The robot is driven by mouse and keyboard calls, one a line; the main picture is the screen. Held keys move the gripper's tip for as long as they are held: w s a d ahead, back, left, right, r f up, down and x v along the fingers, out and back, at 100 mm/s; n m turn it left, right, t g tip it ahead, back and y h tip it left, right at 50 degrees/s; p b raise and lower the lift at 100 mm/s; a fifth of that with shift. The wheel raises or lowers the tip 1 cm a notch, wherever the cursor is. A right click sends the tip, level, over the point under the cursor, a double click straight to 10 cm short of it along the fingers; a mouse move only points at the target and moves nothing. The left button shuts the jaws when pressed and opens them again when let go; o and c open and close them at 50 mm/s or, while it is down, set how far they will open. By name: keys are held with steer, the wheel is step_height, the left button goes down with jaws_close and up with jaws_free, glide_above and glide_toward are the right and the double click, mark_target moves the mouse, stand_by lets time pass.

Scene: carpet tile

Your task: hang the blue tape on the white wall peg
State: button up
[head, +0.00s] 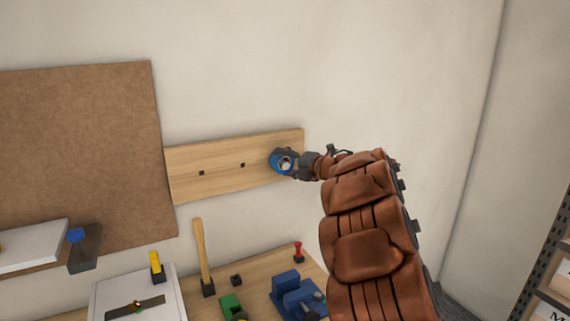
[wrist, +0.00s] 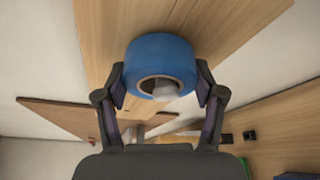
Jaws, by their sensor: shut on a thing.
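The blue tape (head: 275,162) is a roll at the right end of a wooden board on the wall. My gripper (head: 299,164) reaches it from the right. In the wrist view my gripper (wrist: 161,84) is shut on the blue tape (wrist: 160,52), one finger on each side of the roll. The white peg (wrist: 167,92) shows as a pale end within the tape's hole, and also as a pale spot in the head view (head: 286,166). The ring appears to be around the peg. The peg's base is hidden, and I cannot tell how far along it the tape sits.
The wooden board (head: 220,170) has two small dark square fittings left of the tape. Below is a workbench with a mallet (head: 204,260), a blue vise (head: 294,296) and a red-topped item (head: 298,252). A brown board (head: 80,150) hangs left; shelving stands right.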

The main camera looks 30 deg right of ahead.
steer(key=shift+f+b, duration=0.55)
steer(key=shift+f, duration=0.05)
stand_by(0.5)
steer(key=o, duration=1.5)
steer(key=shift+s, duration=0.1)
steer(key=v, duration=1.2)
